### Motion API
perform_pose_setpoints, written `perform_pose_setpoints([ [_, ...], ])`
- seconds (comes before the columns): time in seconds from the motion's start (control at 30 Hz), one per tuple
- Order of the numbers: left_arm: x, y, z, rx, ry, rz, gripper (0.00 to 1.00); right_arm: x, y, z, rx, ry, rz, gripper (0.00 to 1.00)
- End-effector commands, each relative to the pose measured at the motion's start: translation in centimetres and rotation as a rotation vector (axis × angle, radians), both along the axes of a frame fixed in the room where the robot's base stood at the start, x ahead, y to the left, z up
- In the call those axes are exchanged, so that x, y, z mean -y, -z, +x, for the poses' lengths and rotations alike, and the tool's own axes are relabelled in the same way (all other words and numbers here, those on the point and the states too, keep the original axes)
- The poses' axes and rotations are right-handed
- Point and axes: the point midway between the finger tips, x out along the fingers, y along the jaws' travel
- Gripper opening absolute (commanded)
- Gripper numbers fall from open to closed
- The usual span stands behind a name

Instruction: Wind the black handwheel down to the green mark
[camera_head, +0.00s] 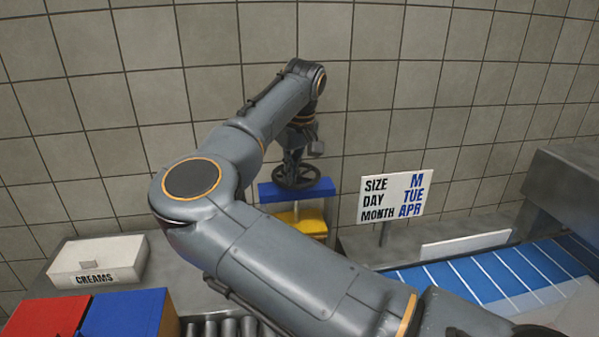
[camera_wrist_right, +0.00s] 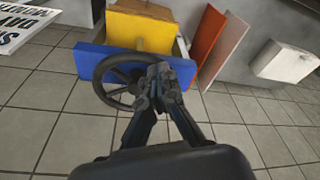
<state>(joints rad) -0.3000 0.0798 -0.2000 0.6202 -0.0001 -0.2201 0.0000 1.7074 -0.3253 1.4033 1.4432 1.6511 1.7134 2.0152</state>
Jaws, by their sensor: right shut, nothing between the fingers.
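The black handwheel (camera_head: 297,186) sits above a blue crosspiece (camera_head: 266,194) in the head view, with a yellow block (camera_head: 308,224) below. In the right wrist view the handwheel (camera_wrist_right: 97,84) lies in front of the blue crosspiece (camera_wrist_right: 87,60) and the yellow block (camera_wrist_right: 140,32). My right gripper (camera_wrist_right: 158,80) is shut and empty, its fingertips over the wheel's right side. In the head view my right gripper (camera_head: 294,160) is just above the wheel. Whether it touches the wheel I cannot tell. I see no green mark. My left gripper is not in view.
A white box labelled CREAMS (camera_head: 100,261) stands at left, behind red (camera_head: 45,317) and blue (camera_head: 122,312) blocks. A sign (camera_head: 393,196) reads M, TUE, APR. A blue striped belt (camera_head: 480,275) runs at right. My right arm hides the middle; a tiled wall stands behind.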

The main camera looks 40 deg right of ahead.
Motion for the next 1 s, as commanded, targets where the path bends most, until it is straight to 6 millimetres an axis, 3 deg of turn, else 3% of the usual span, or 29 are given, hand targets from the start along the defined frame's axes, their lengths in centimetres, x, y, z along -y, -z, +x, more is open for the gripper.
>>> perform_pose_setpoints([
  [0.23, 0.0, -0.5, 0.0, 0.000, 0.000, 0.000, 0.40, -0.8, 0.2, 1.3, -0.002, -0.002, 0.001, 0.00],
  [0.67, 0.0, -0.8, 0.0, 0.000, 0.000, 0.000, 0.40, -0.8, 0.2, 1.6, -0.003, -0.002, 0.001, 0.00],
  [1.0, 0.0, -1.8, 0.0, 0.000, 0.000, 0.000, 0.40, -0.9, 0.2, 3.4, -0.002, -0.001, 0.000, 0.00],
])
